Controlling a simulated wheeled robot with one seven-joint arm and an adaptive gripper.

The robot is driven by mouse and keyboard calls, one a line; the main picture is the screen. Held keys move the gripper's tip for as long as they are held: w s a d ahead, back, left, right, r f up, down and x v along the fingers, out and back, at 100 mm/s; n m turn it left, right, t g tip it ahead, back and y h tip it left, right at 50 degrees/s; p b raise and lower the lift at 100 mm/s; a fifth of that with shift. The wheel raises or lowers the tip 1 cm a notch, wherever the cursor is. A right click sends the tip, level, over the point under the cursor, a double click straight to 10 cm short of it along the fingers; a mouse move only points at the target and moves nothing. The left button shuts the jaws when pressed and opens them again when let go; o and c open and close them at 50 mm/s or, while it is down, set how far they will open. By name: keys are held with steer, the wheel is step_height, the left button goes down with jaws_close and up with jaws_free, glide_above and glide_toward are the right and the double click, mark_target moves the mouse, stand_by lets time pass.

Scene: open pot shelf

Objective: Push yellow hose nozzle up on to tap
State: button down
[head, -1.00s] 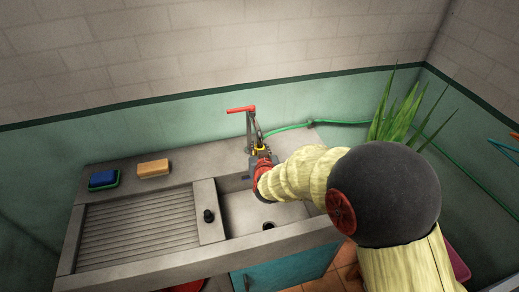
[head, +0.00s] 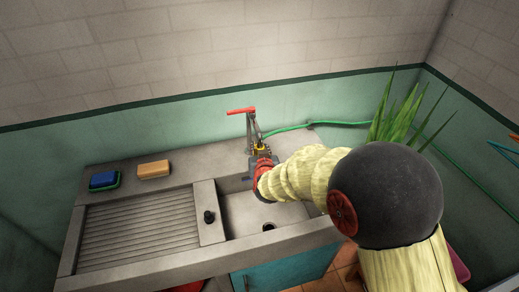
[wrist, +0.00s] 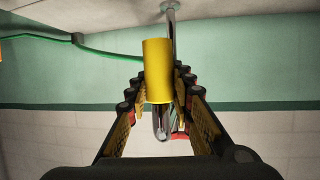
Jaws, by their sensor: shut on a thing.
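The yellow hose nozzle (wrist: 158,70) is a short yellow cylinder in the wrist view, between the fingers of my gripper (wrist: 161,95). My gripper is shut on it. In the head view my gripper (head: 258,150) is at the tap, and only a bit of yellow shows. The metal tap (head: 250,126) has a red lever (head: 240,110) and stands at the back of the sink. The wrist view is upside down; the tap's curved spout (wrist: 160,134) shows just past one end of the nozzle. The nozzle hides part of the spout, so I cannot tell whether it is around it.
A green hose (head: 290,127) runs along the wall to the right, towards a spiky plant (head: 395,115). A blue sponge (head: 104,179) and an orange sponge (head: 153,169) lie on the counter at left. The sink basin (head: 240,212) holds no visible objects.

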steer(key=c, duration=1.8)
jaws_free()
steer(key=shift+r, duration=0.4)
steer(key=o, duration=0.3)
steer(key=shift+f, duration=0.2)
steer(key=shift+s, duration=0.15)
